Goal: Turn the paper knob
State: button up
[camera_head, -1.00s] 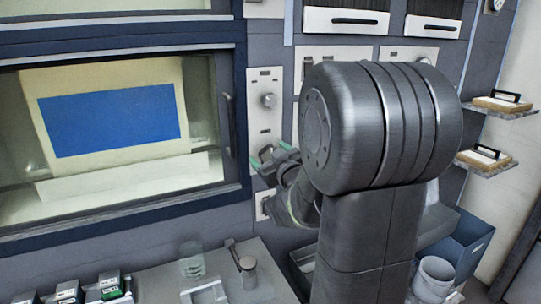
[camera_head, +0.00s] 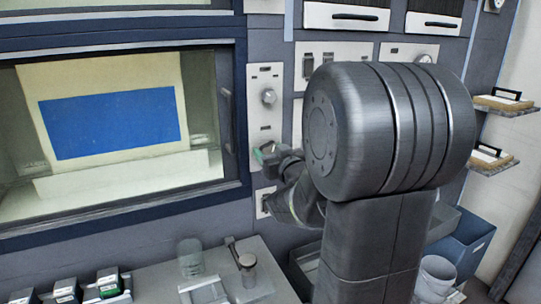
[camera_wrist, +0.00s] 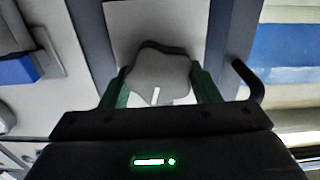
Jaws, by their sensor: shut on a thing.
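The paper knob (camera_wrist: 158,70) is a grey, lobed knob with a white pointer line, on a pale plate (camera_wrist: 125,18). In the wrist view my gripper (camera_wrist: 158,80) has a green finger on each side of it and is shut on it. The pointer line faces the bottom of that view. In the head view my gripper (camera_head: 267,152) is at the lower part of the narrow control panel (camera_head: 265,78), and it hides the held knob there.
Another round knob (camera_head: 268,97) sits above on the same panel. To its left is a window with a vertical handle (camera_head: 227,120) and a blue-printed sheet (camera_head: 113,122) behind it. A bench below holds a glass beaker (camera_head: 190,258) and small boxes (camera_head: 108,283).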

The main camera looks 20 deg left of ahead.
jog(key=m, duration=0.5)
jog(key=shift+w+d+m, duration=0.1)
jog(key=shift+m, duration=0.2)
jog(key=m, duration=0.4)
jog(key=shift+f+m, duration=0.1)
jog(key=shift+m, duration=0.3)
jog(key=o, duration=1)
jog(key=shift+d, duration=0.1)
jog(key=b+v, duration=0.1)
jog(key=v, duration=1.2)
jog(key=shift+s+d, duration=0.25)
jog(key=shift+w+a, duration=0.1)
jog(key=shift+a, duration=0.05)
